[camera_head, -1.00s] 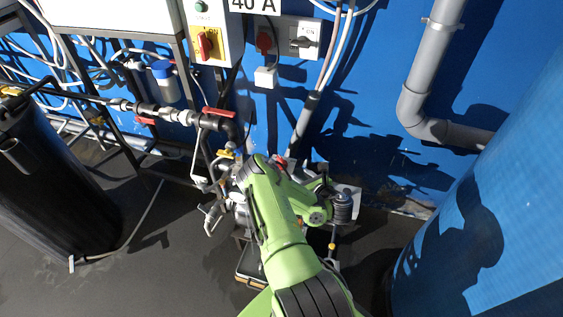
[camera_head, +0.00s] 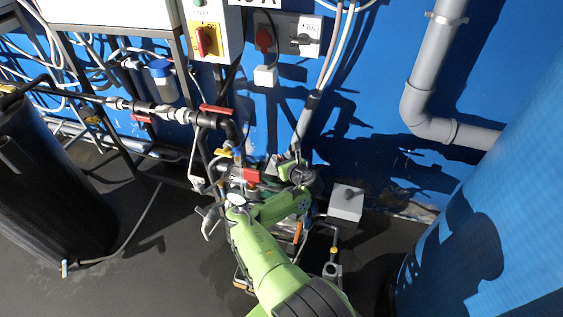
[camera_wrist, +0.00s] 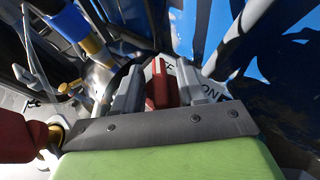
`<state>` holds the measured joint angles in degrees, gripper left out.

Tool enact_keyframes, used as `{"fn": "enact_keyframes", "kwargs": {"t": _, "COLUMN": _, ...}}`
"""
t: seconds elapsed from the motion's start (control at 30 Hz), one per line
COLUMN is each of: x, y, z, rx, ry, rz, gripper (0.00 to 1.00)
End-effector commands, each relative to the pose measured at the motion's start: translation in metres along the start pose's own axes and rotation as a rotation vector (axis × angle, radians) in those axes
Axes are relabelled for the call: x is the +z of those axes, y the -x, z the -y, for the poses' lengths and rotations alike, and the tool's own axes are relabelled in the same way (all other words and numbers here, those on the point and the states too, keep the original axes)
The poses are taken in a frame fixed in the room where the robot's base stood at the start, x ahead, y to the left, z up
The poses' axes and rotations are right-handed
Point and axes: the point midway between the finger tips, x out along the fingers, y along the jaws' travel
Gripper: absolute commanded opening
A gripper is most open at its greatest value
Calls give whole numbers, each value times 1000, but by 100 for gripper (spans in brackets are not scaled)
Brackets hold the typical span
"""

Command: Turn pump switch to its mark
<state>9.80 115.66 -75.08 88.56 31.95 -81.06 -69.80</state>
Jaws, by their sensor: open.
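A red switch handle (camera_wrist: 161,88) shows in the wrist view on a pale plate (camera_wrist: 211,76) with dark lettering; "ON" reads at its right, and the lettering at its left is partly hidden. My gripper (camera_wrist: 160,77) is open, with one grey finger on each side of the red handle. I cannot tell whether either finger touches it. In the head view my gripper end (camera_head: 297,172) is down among the pipework near the blue wall, where my arm hides its fingers and the switch plate.
A red valve handle (camera_wrist: 20,136) on a brass fitting is close at the left of the wrist view. A grey box (camera_head: 346,203) with a dark knob stands right of my arm. A large blue tank (camera_head: 500,190) is at the right and a black barrel (camera_head: 45,190) at the left.

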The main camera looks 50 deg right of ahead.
Motion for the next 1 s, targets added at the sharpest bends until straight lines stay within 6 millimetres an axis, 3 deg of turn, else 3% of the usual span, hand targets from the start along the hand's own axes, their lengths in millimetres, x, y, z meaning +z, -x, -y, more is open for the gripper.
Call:
{"fn": "enact_keyframes", "kwargs": {"t": 0.1, "x": 0, "y": 0, "z": 0, "rx": -1, "ry": 0, "rz": 0, "gripper": 39}}
{"fn": "enact_keyframes", "kwargs": {"t": 0.37, "x": 0, "y": 1, "z": 0, "rx": -1, "ry": 0, "rz": 0, "gripper": 0}}
{"fn": "enact_keyframes", "kwargs": {"t": 0.73, "x": 1, "y": 1, "z": 0, "rx": -39, "ry": -16, "rz": -1, "gripper": 0}}
{"fn": "enact_keyframes", "kwargs": {"t": 1.0, "x": 3, "y": 2, "z": -2, "rx": -191, "ry": -78, "rz": -2, "gripper": 0}}
